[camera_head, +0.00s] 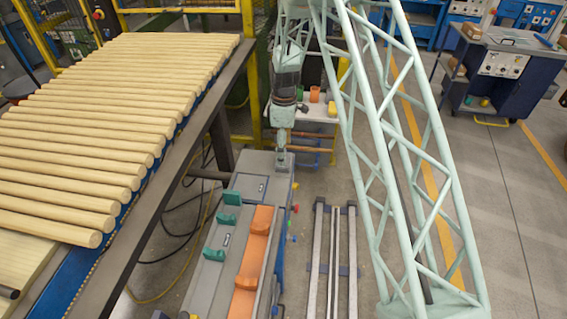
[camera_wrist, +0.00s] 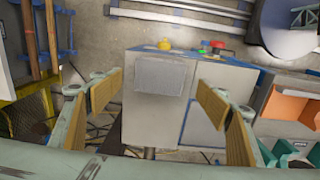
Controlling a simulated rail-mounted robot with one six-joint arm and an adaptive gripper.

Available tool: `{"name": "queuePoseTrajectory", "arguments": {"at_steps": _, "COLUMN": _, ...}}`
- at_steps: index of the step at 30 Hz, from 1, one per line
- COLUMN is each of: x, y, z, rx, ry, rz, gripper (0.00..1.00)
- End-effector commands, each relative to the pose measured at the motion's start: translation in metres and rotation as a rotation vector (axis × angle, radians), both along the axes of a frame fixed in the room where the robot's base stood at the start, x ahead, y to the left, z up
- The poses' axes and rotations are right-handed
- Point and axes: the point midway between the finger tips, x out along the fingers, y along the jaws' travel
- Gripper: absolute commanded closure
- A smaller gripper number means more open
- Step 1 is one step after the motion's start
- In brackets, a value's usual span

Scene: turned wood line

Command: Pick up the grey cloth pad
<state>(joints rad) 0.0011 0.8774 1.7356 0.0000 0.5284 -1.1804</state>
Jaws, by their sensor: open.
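The grey cloth pad (camera_wrist: 160,78) lies flat near one edge of the top of a grey cabinet (camera_wrist: 150,115) in the wrist view. It looks like a small ribbed rectangle. My gripper (camera_wrist: 158,100) is open and empty, with its tan-padded fingers spread to either side of the pad's line. The fingers appear above the cabinet top and apart from the pad. In the head view my gripper (camera_head: 281,154) hangs over the far end of the cabinet (camera_head: 252,187). The pad is hard to make out there, partly hidden by the gripper.
A rack of turned wood rods (camera_head: 100,120) is at left. Floor rails (camera_head: 333,250) lie to the right.

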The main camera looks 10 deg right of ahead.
Motion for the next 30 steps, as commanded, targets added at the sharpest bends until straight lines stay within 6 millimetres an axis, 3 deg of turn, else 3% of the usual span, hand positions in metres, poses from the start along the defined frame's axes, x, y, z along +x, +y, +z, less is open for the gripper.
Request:
{"name": "queuePoseTrajectory", "arguments": {"at_steps": 10, "x": 0.0, "y": 0.0, "z": -0.005, "rx": 0.0, "ry": 0.001, "rz": 0.0, "gripper": 0.31}}
{"name": "queuePoseTrajectory", "arguments": {"at_steps": 24, "x": 0.0, "y": 0.003, "z": -0.046, "rx": 0.0, "ry": 0.001, "rz": 0.0, "gripper": 0.31}}
{"name": "queuePoseTrajectory", "arguments": {"at_steps": 30, "x": 0.0, "y": 0.003, "z": -0.052, "rx": 0.0, "ry": 0.0, "rz": 0.0, "gripper": 0.31}}
